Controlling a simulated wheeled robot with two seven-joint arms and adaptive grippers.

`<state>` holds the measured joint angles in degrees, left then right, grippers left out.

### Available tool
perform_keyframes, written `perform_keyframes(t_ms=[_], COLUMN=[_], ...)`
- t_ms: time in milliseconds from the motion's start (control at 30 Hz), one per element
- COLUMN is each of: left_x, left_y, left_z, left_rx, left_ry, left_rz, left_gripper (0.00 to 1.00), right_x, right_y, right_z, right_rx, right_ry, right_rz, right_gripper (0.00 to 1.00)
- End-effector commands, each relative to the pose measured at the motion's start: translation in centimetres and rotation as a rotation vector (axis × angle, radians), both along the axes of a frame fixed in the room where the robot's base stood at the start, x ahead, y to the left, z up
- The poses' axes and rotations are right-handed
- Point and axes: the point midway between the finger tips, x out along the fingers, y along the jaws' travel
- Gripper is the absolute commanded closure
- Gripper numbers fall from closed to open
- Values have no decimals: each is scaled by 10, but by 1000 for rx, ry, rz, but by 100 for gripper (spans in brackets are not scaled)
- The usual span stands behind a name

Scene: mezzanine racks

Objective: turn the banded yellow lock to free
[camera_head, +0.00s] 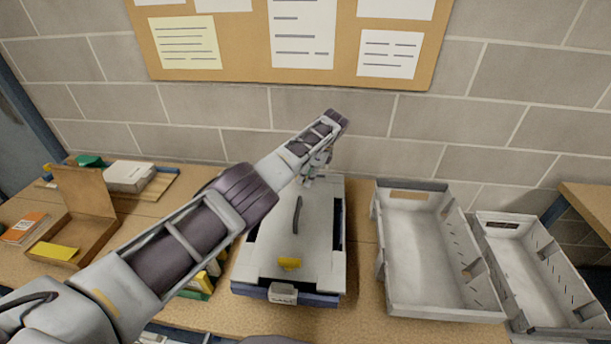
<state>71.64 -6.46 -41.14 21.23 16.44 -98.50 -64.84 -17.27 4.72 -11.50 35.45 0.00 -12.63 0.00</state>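A grey case (279,228) with a dark handle-like bar (298,215) on its lid stands on the table in the middle. A small yellow lock (289,263) sits near the front edge of the lid. Its bands and exact setting are too small to tell. My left arm comes in from the left across the case. My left gripper (312,176) points down at the back edge of the case, well behind the yellow lock. Its fingers are small and partly hidden, and I cannot tell whether it touches anything. My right gripper is not in view.
Two empty grey bins, one (425,250) beside the case and one (535,275) farther right, stand on the right. An open cardboard box (85,205) and a white box (130,176) are on the left. A block wall (240,110) with a pinboard (250,60) closes off the back.

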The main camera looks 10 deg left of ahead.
Motion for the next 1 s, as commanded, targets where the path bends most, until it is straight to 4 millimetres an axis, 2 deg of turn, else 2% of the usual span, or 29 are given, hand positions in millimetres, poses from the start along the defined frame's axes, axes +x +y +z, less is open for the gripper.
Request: perform_keyframes(t_ms=[267,700,1000], left_x=[1,3,3], left_y=[-3,-22,-28], left_z=[8,54,68], left_rx=[0,0,0], left_ry=[-1,-1,0], left_rz=[0,0,0], left_gripper=[64,64,64], right_x=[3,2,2], right_y=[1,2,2], right_z=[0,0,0], right_rx=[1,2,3], right_ry=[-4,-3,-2], right_rz=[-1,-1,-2], right_gripper=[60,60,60])
